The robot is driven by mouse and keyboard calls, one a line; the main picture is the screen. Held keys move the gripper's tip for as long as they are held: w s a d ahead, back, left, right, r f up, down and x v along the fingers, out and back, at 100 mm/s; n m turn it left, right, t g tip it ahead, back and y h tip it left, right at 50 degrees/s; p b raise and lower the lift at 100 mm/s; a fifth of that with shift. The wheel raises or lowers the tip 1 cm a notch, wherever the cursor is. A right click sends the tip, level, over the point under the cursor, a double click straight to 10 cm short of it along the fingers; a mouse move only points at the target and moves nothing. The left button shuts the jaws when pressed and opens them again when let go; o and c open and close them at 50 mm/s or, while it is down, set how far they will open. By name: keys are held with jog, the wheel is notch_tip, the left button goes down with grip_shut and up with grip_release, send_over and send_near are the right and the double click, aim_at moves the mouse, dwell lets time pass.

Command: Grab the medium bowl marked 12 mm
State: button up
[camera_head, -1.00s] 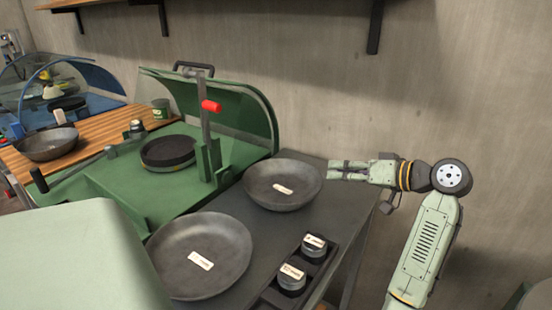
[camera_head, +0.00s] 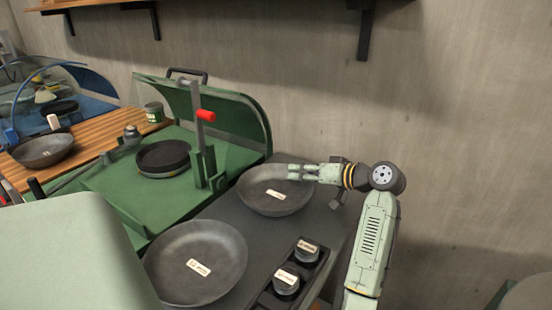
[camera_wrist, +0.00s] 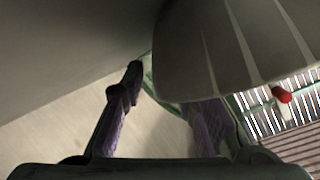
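Two dark grey bowls with white labels stand on the dark bench: a far bowl (camera_head: 262,203) and a near, larger-looking bowl (camera_head: 222,245). The label print is too small to read surely, so I cannot tell which says 12 mm. My gripper (camera_head: 291,172) is at the right rear rim of the far bowl, overlapping it in the head view. In the wrist view my gripper (camera_wrist: 165,92) has its purple-padded fingers apart. A grey curved bowl wall (camera_wrist: 205,50) hides part of the right finger. I cannot tell whether the fingers touch the bowl.
A green machine (camera_head: 120,200) with a red-handled lever (camera_head: 206,115) stands left of the far bowl. Two small labelled jars (camera_head: 287,279) sit in a dark rack at the bench's right. Another bowl (camera_head: 42,150) is on a wooden board at left. The wall is close behind.

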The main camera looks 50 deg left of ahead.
jog(key=shift+c, duration=0.3)
grip_shut()
dwell(0.3)
